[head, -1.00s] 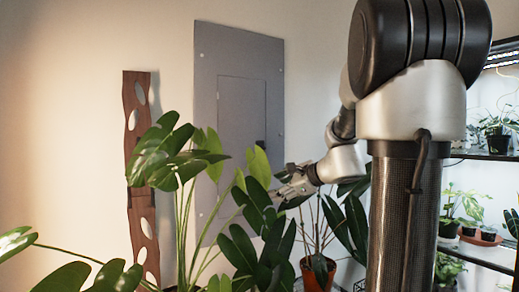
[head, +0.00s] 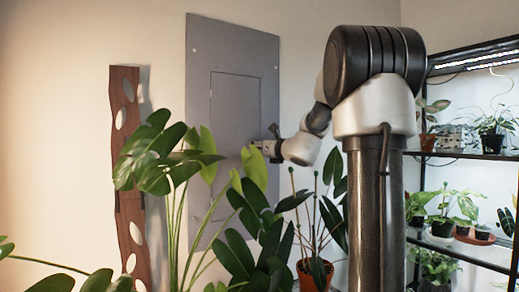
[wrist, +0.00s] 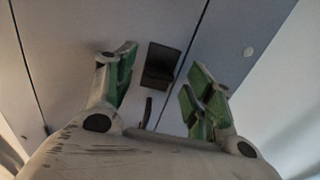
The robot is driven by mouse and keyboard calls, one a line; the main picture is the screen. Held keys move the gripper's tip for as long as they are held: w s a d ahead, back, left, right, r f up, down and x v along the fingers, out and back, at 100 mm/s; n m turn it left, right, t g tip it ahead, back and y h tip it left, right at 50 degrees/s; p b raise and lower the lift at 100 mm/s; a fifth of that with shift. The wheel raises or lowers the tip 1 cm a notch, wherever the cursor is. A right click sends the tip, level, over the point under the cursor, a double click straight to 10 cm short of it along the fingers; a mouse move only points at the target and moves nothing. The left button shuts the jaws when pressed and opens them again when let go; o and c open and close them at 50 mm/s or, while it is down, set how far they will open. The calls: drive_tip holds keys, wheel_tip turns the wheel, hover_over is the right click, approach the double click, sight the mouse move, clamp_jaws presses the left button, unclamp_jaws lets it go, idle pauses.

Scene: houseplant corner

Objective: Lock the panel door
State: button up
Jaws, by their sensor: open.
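The grey panel door (head: 228,105) lies flush in its grey wall frame (head: 233,45) and looks closed. In the wrist view the door (wrist: 85,25) shows a dark, blocky latch (wrist: 162,62) near its seam, with a thin dark strip below it. My gripper (head: 262,149) is at the door's right edge in the head view and hides the latch there. In the wrist view my gripper (wrist: 162,85) is open, its green-padded fingers on either side of the latch. I cannot tell whether either finger touches it.
A leafy plant (head: 155,155) stands in front of the panel's left side. A potted plant (head: 315,268) stands below my arm. A wooden strip with holes (head: 128,190) is on the wall at left. Plant shelves (head: 470,155) stand at right.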

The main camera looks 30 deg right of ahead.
drive_tip(key=shift+w, duration=0.25)
drive_tip(key=shift+c, duration=0.2)
drive_tip(key=c, duration=1)
